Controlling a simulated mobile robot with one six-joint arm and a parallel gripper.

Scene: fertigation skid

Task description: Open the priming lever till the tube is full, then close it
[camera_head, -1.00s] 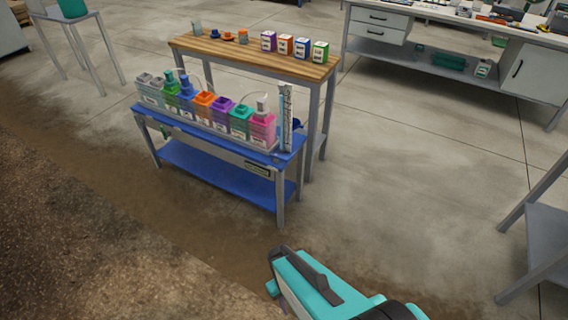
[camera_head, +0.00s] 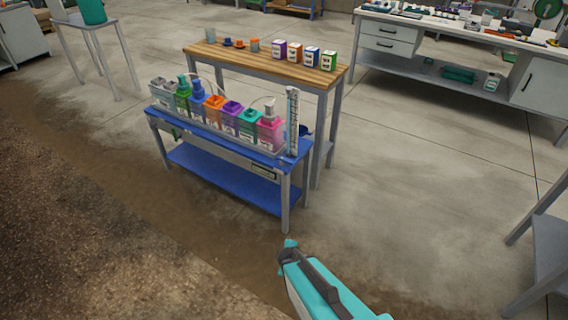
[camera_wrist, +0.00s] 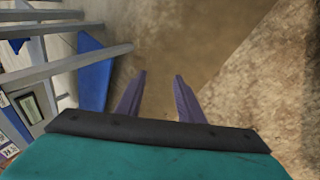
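A tall, clear tube with scale marks (camera_head: 292,122) stands upright at the right end of the blue bench (camera_head: 222,140). Its fill level is too small to tell. A small dark blue part (camera_head: 305,130) shows just right of the tube; I cannot tell whether it is the priming lever. My gripper (camera_wrist: 160,75) shows in the wrist view with two purple fingers apart and nothing between them. It points at the floor in front of the bench, well away from the tube. In the head view my teal arm end is at the bottom, with the fingers hidden.
Several coloured canisters (camera_head: 232,114) stand in a row on the blue bench. A wooden-topped table (camera_head: 262,67) with small boxes and cups stands behind it. A grey stand (camera_head: 548,245) is at right. The concrete floor (camera_head: 420,200) between is clear.

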